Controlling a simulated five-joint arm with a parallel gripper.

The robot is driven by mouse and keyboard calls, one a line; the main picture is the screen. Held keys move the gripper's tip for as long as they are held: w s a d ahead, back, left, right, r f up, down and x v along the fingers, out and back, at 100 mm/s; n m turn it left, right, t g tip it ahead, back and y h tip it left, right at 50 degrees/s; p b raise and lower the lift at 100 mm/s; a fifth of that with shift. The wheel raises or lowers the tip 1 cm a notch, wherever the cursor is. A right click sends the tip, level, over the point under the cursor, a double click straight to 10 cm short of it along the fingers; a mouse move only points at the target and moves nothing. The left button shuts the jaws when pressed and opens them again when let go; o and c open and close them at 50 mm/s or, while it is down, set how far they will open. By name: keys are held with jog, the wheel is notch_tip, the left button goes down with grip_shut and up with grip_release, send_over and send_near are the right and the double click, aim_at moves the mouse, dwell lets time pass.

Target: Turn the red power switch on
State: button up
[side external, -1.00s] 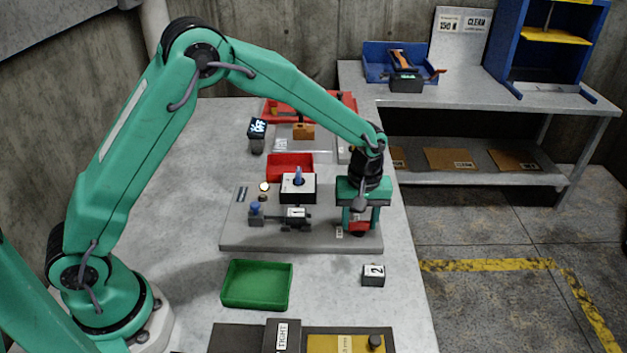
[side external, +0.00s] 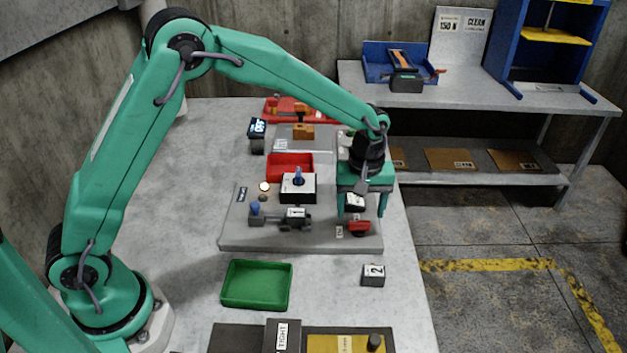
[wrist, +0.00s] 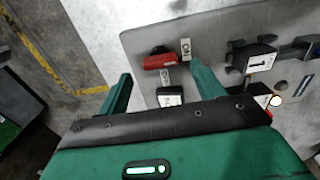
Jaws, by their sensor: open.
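The red power switch (side external: 359,227) sits at the right end of the grey panel (side external: 300,239). In the wrist view the red piece (wrist: 160,62) lies ahead of my fingers, next to a small label plate. My gripper (side external: 362,208) hangs above and just behind the switch, its jaws open with nothing gripped. In the wrist view its two green fingers (wrist: 160,82) are spread wide, apart from the red piece. A black block with a white label (wrist: 170,97) shows between the fingers. I cannot tell the switch's on or off position.
The panel also holds a white-topped block with a blue knob (side external: 298,183), a black lever unit (side external: 290,218) and a lit lamp (side external: 264,187). A green tray (side external: 257,284) and a block marked 2 (side external: 373,275) stand in front. Bare table lies left of the panel.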

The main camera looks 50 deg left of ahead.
aim_at(359, 221)
jog(key=shift+r, duration=2.2)
jog(key=shift+s+a+r, duration=0.1)
jog(key=shift+a+r, duration=0.05)
jog(key=shift+r, duration=0.1)
jog(key=s+a+r+m+t, duration=0.35)
jog(key=s+a+r, duration=0.45)
jog(key=s+r, duration=0.4)
jog(key=s+a+m+t, duration=0.1)
jog(key=s+a+m, duration=0.1)
jog(key=s, duration=0.5)
jog(key=s+a+m+t, duration=0.1)
jog(key=s+a+m, duration=0.2)
jog(key=s, duration=0.3)
jog(key=shift+s+a+r+m, duration=0.2)
jog(key=shift+s+a+m, duration=0.05)
jog(key=shift+s+m, duration=0.15)
jog(key=shift+c, duration=0.6)
